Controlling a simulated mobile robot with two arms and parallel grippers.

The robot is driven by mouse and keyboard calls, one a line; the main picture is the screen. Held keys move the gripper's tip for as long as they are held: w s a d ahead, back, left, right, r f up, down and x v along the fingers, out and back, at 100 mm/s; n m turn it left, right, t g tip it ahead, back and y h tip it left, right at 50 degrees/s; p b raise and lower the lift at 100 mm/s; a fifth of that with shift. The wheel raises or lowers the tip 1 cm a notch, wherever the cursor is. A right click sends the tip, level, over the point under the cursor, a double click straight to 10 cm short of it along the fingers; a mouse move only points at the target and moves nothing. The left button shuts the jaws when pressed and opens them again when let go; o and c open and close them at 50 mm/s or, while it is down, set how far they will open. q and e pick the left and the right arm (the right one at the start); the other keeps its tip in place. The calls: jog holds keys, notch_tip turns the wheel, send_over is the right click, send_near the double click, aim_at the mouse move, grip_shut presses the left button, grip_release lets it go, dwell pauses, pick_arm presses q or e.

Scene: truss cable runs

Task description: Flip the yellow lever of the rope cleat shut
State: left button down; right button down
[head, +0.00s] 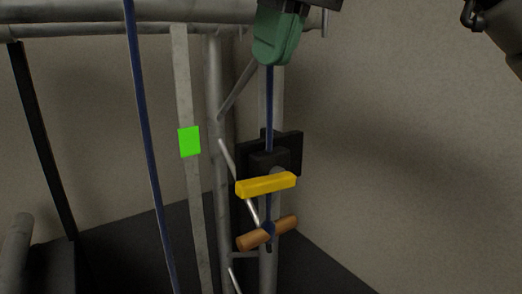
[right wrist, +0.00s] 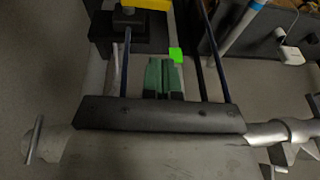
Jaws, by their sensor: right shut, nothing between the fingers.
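The rope cleat (head: 285,143) is a black block on an upright metal tube, with the blue rope (head: 269,100) running down into it. Its yellow lever (head: 266,184) is a bar that stands out across the lower front of the cleat. My right gripper (head: 272,58), with green fingers, is above the cleat in the head view, apart from the lever. In the right wrist view its fingers (right wrist: 163,77) are together and empty. The yellow lever (right wrist: 148,4) shows there at the top edge, partly cut off, beside the black cleat (right wrist: 130,20). My left gripper is not seen.
A wooden handle (head: 254,239) hangs on the rope below the lever. Another blue rope (head: 147,140) and a pale strip with a bright green patch (head: 189,141) are to the left. Truss tubes (head: 213,110) stand behind. Right of the cleat is clear before the wall.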

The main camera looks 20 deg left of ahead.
send_near(250, 180)
jog(key=x, duration=0.6)
jog(key=shift+w+a+r, duration=0.15)
jog(key=shift+a, duration=0.05)
jog(key=shift+f+p, duration=0.3)
jog(key=shift+f, duration=0.2)
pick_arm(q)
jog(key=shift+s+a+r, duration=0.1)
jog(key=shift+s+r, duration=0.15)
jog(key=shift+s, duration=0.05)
pick_arm(e)
jog(key=shift+f, duration=0.1)
